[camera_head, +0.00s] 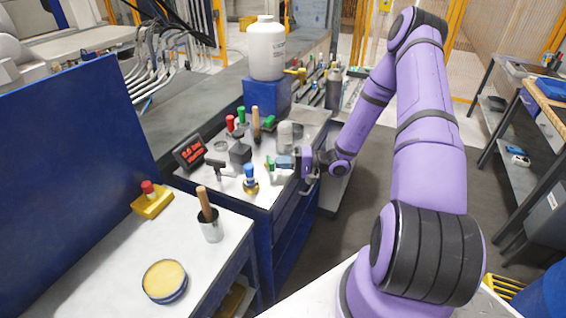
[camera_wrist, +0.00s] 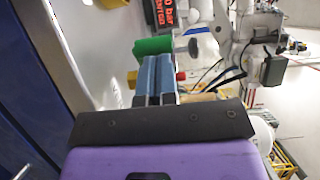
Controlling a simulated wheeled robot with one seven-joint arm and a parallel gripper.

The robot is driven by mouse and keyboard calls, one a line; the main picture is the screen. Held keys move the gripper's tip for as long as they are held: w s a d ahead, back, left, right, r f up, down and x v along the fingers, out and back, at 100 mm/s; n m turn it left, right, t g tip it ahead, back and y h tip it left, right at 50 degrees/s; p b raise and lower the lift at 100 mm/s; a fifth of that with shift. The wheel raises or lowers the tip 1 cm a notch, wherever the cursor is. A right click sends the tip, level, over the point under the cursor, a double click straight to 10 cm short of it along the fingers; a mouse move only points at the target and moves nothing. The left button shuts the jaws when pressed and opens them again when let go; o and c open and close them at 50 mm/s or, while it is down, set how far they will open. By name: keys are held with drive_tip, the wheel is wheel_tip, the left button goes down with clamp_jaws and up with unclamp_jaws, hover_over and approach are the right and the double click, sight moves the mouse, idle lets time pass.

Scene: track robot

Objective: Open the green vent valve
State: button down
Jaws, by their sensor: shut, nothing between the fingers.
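The green vent valve handle (camera_head: 270,163) is on the bench with the valves in the head view, just left of my fingertips. In the wrist view a green handle (camera_wrist: 153,45) shows right beyond the fingertips, partly covered by them. I cannot tell whether they touch. My gripper (camera_head: 286,162) reaches in from the right, low over the bench's right side. In the wrist view its two blue-grey fingers (camera_wrist: 154,72) lie side by side, shut with nothing between them. The valve's body is mostly hidden.
A display with red text (camera_head: 190,151) and a blue-knobbed valve (camera_head: 249,175) stand left of the gripper. Red and green knobs (camera_head: 235,120) and a wooden handle (camera_head: 256,124) are behind. A white bottle (camera_head: 266,48) stands on a blue block (camera_head: 266,97). The floor right of the bench is clear.

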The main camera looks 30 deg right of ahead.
sight(270, 167)
drive_tip(key=shift+s+a+m+t+h, duration=0.15)
drive_tip(key=shift+a+m+t+h, duration=0.4)
drive_tip(key=shift+m+t+h, duration=0.45)
drive_tip(key=shift+w+a+y, duration=0.15)
drive_tip(key=shift+a, duration=0.55)
drive_tip(key=shift+w+a+y, duration=0.15)
drive_tip(key=shift+a, duration=0.7)
